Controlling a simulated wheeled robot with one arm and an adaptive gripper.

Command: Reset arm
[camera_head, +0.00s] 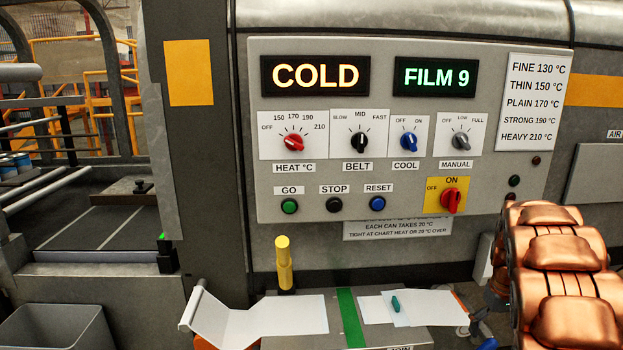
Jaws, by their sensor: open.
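My copper-coloured arm stands at the right edge, in front of the grey machine panel (400,215). My gripper (479,332) shows small and dark just left of the arm, low in the view, beside the right end of the bench top. It is partly hidden by the arm. Its jaws are open, and I see nothing held between them. The panel has lit displays reading COLD (315,76) and FILM 9 (436,77). Below are a red heat knob (292,142), other knobs, a blue RESET button (377,203) and a red ON/OFF switch (450,200).
Below the panel is a grey bench top (385,338) with a green strip (350,318), white film sheets (275,318) and a small teal piece (395,303). A yellow post (284,264) stands behind it. A grey bin (60,328) and a conveyor (95,228) are at left.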

